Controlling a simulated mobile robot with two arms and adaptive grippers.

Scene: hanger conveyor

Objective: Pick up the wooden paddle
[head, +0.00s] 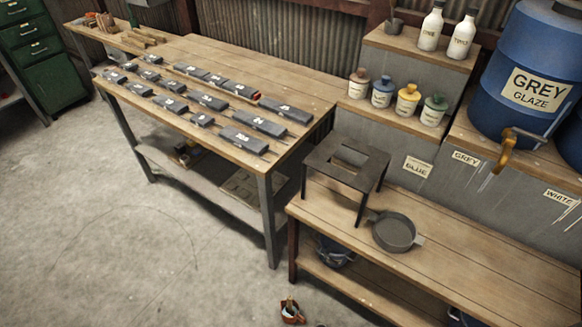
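I cannot make out a wooden paddle for certain. Several small wooden tools (146,35) lie on the far end of the bench at the upper left, too small to tell their shapes apart. Neither of my grippers shows in the head view.
A long wooden table (310,88) bears rows of grey numbered blocks. A low bench (465,262) at the right holds a black square stand (322,163) and a grey pan (394,232). A blue glaze barrel (525,60) stands behind. The floor at left is clear.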

